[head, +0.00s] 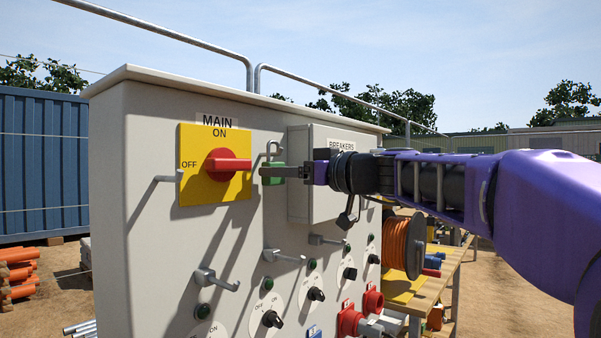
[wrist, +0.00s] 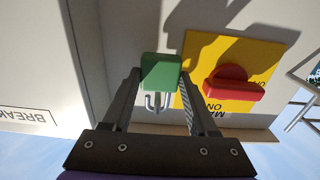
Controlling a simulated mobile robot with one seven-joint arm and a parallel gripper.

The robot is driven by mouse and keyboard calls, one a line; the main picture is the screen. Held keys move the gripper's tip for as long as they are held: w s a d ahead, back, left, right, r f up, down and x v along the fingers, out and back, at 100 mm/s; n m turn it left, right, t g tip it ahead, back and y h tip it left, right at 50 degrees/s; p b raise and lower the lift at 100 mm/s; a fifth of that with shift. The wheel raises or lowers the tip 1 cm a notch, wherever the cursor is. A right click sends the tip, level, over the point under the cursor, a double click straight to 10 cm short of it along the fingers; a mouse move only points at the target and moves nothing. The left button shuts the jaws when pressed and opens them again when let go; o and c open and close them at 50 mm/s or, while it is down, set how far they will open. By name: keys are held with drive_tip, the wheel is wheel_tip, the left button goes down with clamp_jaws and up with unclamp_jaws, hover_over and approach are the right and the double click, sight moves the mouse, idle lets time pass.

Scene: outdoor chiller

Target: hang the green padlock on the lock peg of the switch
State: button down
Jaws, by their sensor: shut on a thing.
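The green padlock (head: 272,175) is between the fingers of my gripper (head: 284,172), its grey shackle pointing up in the head view. In the wrist view the padlock (wrist: 160,70) sits between both fingertips (wrist: 160,78), its shackle towards the palm. The main switch has a yellow plate (head: 215,190) and a red handle (head: 222,165) lying level, in line with the OFF label. A grey peg (head: 167,179) sticks out at the plate's left edge. The padlock is right of the plate, apart from this peg. In the wrist view, the red handle (wrist: 230,84) is right of the padlock.
The breakers box (head: 303,195) stands out from the panel behind my gripper. Several grey hooks, such as one below the switch (head: 215,279), jut from the panel front. Black knobs and red sockets (head: 349,320) sit lower. Open air lies in front of the panel.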

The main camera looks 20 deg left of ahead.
drive_tip(key=shift+f, duration=0.1)
drive_tip(key=shift+f, duration=0.5)
unclamp_jaws()
idle(0.4)
drive_tip(key=shift+f, duration=0.2)
drive_tip(key=s+d+f, duration=0.2)
drive_tip(key=d, duration=0.4)
drive_tip(key=shift+s+d, duration=0.25)
drive_tip(key=shift+s, duration=0.1)
idle(0.6)
drive_tip(key=shift+d, duration=0.15)
